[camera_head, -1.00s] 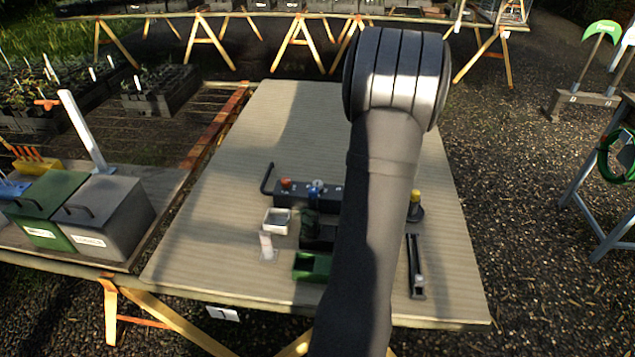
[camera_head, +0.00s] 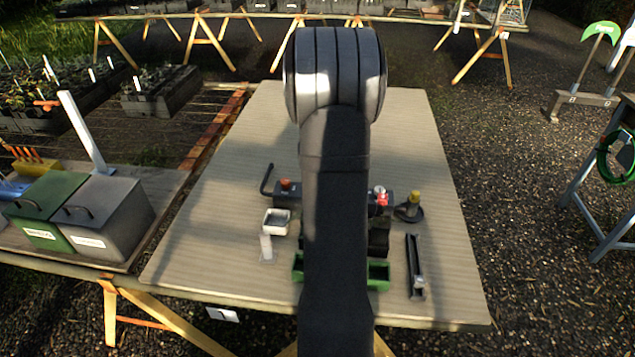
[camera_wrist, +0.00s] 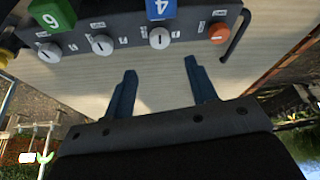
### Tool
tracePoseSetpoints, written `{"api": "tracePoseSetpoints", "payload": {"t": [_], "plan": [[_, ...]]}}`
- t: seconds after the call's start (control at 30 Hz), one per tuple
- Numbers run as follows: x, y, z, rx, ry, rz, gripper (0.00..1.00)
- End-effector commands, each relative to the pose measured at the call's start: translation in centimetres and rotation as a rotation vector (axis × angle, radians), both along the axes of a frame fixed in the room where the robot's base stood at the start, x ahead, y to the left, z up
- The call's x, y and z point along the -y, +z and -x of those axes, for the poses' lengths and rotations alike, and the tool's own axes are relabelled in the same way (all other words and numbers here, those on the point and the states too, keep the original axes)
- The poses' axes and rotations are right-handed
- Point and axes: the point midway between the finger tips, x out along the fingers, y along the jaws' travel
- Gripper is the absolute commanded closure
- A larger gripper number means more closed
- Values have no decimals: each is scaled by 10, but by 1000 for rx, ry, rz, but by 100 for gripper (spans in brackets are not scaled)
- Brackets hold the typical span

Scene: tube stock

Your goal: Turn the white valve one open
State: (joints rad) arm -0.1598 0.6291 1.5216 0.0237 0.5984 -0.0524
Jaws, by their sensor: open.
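A dark valve block (camera_wrist: 185,22) crosses the top of the wrist view. It carries three pale round knobs: one by the orange knob (camera_wrist: 160,38), a middle one (camera_wrist: 102,45) and one further left (camera_wrist: 52,52). Their small labels are unreadable, so I cannot tell which is valve one. An orange knob (camera_wrist: 218,33) sits at the block's right end. My gripper (camera_wrist: 160,68) is open and empty, its blue fingers apart and pointing at the block, near the knob beside the orange one. In the head view my arm hides the block's middle; the orange knob (camera_head: 286,184) shows at its left end.
A blue piece marked 4 (camera_wrist: 162,8) and a green piece marked 6 (camera_wrist: 52,14) stand by the knobs. In the head view, a white dish (camera_head: 276,222), green tray (camera_head: 378,276), yellow-topped item (camera_head: 412,205) and dark rail (camera_head: 415,265) lie around. The table's far part is clear.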

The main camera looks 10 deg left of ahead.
Motion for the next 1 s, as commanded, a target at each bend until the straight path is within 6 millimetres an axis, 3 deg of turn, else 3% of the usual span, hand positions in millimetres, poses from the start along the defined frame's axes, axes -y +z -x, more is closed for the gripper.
{"api": "tracePoseSetpoints", "payload": {"t": [0.2, 0.5, 1.0], "plan": [[-3, -40, -15, -3, 0, 1, 48], [-6, -79, -32, 0, 0, 0, 48], [-7, -90, -37, 1, 0, 1, 50]]}}
